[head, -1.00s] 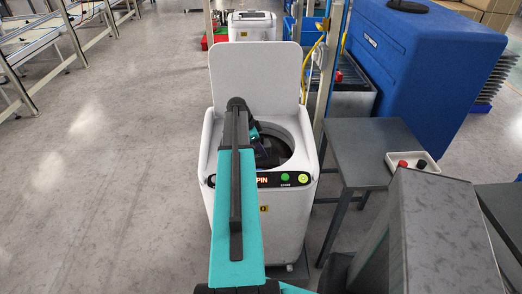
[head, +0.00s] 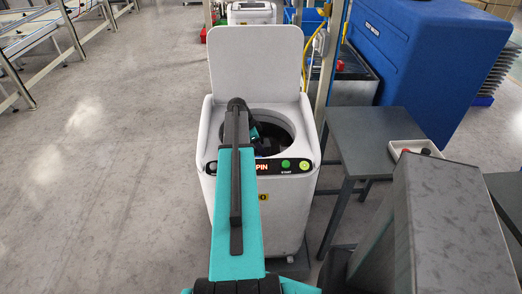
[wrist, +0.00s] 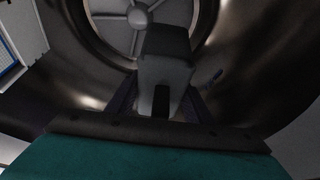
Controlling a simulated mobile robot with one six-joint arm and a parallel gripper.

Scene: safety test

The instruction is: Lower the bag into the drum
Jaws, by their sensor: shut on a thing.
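The white spin machine (head: 245,215) stands in front of me with its lid (head: 258,65) upright and its round opening showing. The metal drum (wrist: 255,60) surrounds my gripper in the wrist view, with the spoked drum bottom (wrist: 115,27) beyond. My arm reaches over the front rim, and my gripper (wrist: 160,100) is inside the opening. In the head view my arm mostly hides the bag.
A grey table (head: 375,135) stands close to the machine's right, with a small white tray (head: 418,150) on it. A large blue bin (head: 425,70) is behind. A post (head: 335,60) rises behind the machine's right side. The floor to the left is clear.

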